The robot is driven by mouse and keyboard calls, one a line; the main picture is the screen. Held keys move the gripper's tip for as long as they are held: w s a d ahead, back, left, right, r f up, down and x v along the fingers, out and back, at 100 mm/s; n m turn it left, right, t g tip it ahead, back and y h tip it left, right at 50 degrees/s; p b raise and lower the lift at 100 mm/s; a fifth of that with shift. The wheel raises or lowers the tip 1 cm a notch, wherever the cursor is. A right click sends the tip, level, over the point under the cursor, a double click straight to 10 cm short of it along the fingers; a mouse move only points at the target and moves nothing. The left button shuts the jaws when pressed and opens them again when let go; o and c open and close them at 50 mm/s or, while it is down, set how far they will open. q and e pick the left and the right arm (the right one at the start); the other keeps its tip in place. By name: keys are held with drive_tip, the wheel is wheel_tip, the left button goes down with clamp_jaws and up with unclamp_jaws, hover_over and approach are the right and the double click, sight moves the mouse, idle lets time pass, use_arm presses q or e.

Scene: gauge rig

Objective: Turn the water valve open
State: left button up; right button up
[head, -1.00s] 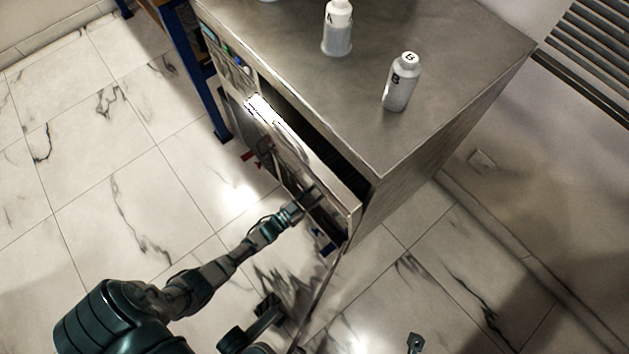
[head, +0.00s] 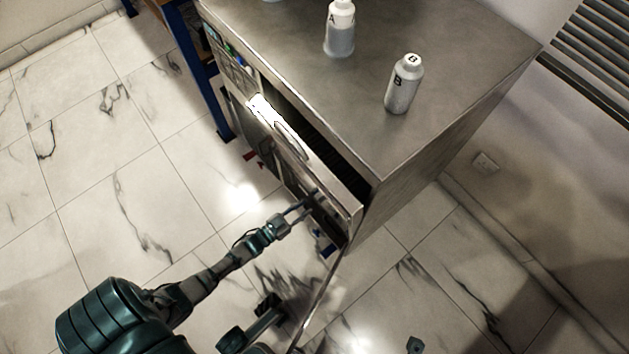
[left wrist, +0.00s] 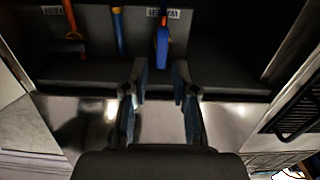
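A blue valve handle (left wrist: 162,48) hangs below a white label, too blurred to read surely, in the left wrist view. In the head view a blue handle (head: 323,242) shows low at the cabinet's near corner. My left gripper (left wrist: 160,76) is open, its two fingers apart and empty. In the wrist view the blue handle appears beyond the gap between the fingertips, with no visible contact. In the head view my left gripper (head: 310,204) is in front of the open drawer's front, and the distance to it is hard to judge. My right gripper cannot be made out.
A red-orange handle (left wrist: 74,34) and a blue-and-yellow pipe or handle (left wrist: 118,32) are left of the blue one. A metal cabinet (head: 440,70) has a drawer (head: 300,150) pulled partly out. Bottles A (head: 340,35) and B (head: 404,85) stand on top. The tiled floor at left is clear.

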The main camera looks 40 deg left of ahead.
use_arm(q)
drive_tip(key=s, duration=0.3)
drive_tip(key=s+a, duration=0.1)
drive_tip(key=s, duration=0.1)
drive_tip(key=shift+s+f, duration=0.1)
drive_tip(key=shift+s, duration=0.1)
idle(0.3)
